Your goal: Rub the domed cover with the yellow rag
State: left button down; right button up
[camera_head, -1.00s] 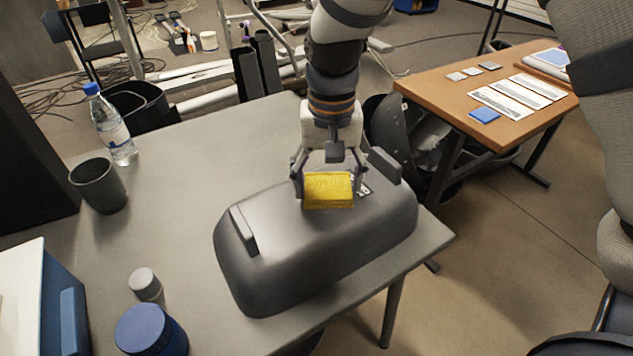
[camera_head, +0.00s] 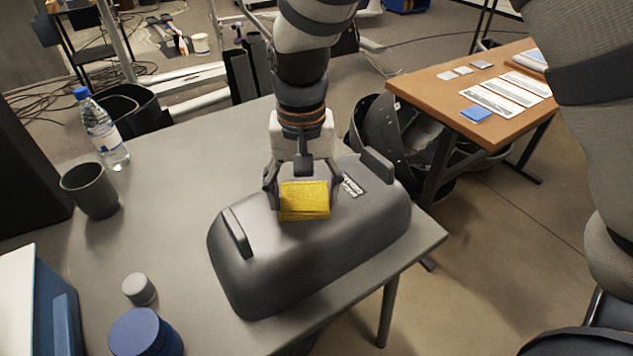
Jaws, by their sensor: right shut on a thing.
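The dark grey domed cover (camera_head: 338,238) lies on the grey table (camera_head: 185,205) near its front right corner, with a raised handle block at each end. A label (camera_head: 352,187) shows on its top. My right gripper (camera_head: 304,190) comes down from above and is shut on the yellow rag (camera_head: 305,201). The rag is at the top of the cover, left of the label, and appears to touch it. The rag's underside is hidden. My left gripper is not in view.
A bottle (camera_head: 103,132), a dark cup (camera_head: 90,190), a small white-lidded jar (camera_head: 139,289) and a blue-lidded jar (camera_head: 145,333) stand on the table's left part. A wooden table (camera_head: 440,85) with papers stands at the back right.

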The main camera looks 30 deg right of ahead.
aim_at(277, 220)
jog(key=shift+s+a, duration=0.15)
jog(key=shift+a, duration=1.2)
jog(key=shift+s+a, duration=0.1)
jog(key=shift+a, duration=1.2)
jog(key=shift+w+d, duration=0.15)
jog(key=shift+d, duration=1.65)
jog(key=shift+w+d, duration=0.15)
jog(key=shift+d, duration=1.6)
jog(key=shift+w+d, duration=0.15)
jog(key=shift+d, duration=1.65)
notch_tip(277, 220, up, 6)
jog(key=shift+r, duration=0.15)
jog(key=shift+r, duration=1.4)
